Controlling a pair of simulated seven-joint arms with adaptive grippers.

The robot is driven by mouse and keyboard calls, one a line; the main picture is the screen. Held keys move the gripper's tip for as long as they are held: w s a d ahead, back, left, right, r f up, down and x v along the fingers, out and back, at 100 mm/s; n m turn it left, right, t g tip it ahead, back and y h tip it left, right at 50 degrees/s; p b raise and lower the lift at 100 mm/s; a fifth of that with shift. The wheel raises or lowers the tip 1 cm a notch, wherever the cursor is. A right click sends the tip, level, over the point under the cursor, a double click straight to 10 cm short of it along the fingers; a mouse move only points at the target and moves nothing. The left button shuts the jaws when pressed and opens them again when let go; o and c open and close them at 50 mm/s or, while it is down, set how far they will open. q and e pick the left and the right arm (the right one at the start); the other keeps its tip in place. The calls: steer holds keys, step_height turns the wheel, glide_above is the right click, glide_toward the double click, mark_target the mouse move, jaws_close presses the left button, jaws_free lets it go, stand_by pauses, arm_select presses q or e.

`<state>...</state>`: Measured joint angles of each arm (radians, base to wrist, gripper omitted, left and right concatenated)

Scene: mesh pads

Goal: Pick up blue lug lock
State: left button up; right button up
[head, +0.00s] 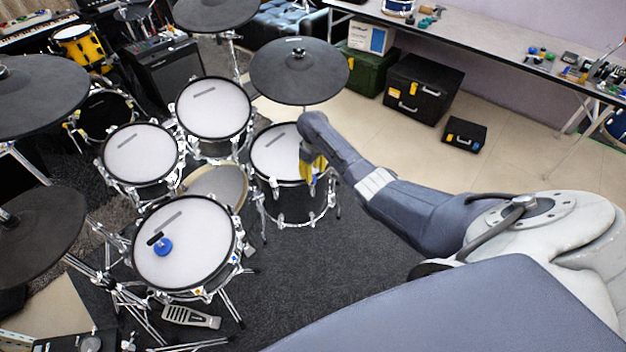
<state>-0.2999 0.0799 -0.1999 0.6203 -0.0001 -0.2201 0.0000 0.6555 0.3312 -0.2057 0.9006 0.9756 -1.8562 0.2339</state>
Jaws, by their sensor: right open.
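A small round blue piece (163,248), which looks like the blue lug lock, lies on the white mesh head of the front drum pad (200,268). A short dark part sits at its upper left edge. My right gripper (313,176), with yellow on its fingers, hangs over the right-hand drum pad (272,160). It is open, well to the right of and behind the blue piece, and nothing shows between its fingers. My left gripper is not in view.
Two more white pads (213,108) (140,153) and several dark cymbal pads (300,70) (32,235) surround the front pad. A kick pedal (190,317) stands on the dark carpet. A long table (480,50) with small coloured parts is at the back right.

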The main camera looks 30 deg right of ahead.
mark_target(313, 177)
steer(key=shift+f, duration=1.65)
jaws_close()
